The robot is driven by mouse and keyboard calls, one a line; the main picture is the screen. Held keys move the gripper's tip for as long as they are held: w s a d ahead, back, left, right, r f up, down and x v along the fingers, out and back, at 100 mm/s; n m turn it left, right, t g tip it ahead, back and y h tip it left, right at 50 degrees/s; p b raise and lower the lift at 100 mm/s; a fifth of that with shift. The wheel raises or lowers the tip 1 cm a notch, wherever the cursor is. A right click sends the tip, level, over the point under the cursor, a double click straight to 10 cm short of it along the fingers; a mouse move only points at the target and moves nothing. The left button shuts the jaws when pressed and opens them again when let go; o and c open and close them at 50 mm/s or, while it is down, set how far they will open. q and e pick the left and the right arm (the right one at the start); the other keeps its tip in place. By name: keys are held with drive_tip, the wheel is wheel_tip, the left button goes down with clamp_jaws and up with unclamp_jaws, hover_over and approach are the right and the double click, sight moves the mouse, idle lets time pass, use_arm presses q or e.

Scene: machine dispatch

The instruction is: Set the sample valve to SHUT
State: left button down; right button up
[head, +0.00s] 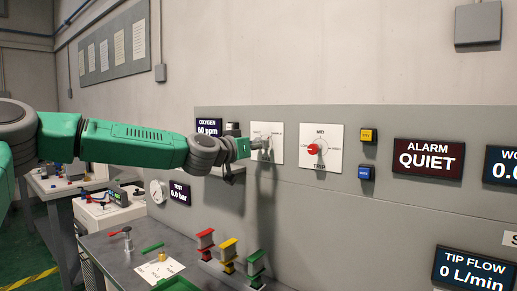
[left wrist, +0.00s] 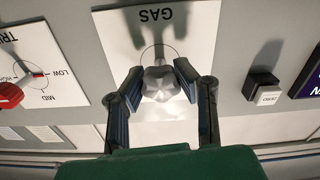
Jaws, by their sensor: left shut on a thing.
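A white plate (head: 275,157) on the grey wall panel carries a grey knob, likely the sample valve. The knob (left wrist: 162,85) shows clearly in the left wrist view, with the plate (left wrist: 203,30) reading GAS upside down behind it. My left gripper (head: 258,145) reaches in from the left, its fingers on either side of the knob and shut on it. In the head view the gripper mostly hides the knob, and the plate's small labels are too small to read surely. My right gripper is not in view.
Right of it, a red knob (head: 313,149) sits on a MID and TRIP dial plate (head: 321,130). Yellow (head: 368,135) and blue (head: 366,173) buttons and an ALARM QUIET display (head: 428,159) follow. Below, a bench (head: 120,263) holds red, yellow and green-topped stands.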

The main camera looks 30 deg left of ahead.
use_arm(q)
drive_tip(key=n+b, duration=0.1)
drive_tip(key=n, duration=0.2)
drive_tip(key=n+b, duration=0.2)
drive_tip(key=n, duration=0.3)
drive_tip(key=shift+a, duration=0.1)
drive_tip(key=n+b, duration=0.1)
drive_tip(key=n, duration=0.3)
drive_tip(key=shift+n+b, duration=0.3)
drive_tip(key=shift+b, duration=0.05)
drive_tip(key=shift+f+n+b, duration=0.1)
drive_tip(key=shift+n+b, duration=0.5)
drive_tip(key=shift+n, duration=1.3)
drive_tip(key=c, duration=1.2)
unclamp_jaws()
drive_tip(key=shift+o, duration=0.2)
drive_tip(key=shift+s+a, duration=0.1)
drive_tip(key=shift+a, duration=0.1)
drive_tip(key=shift+a, duration=0.1)
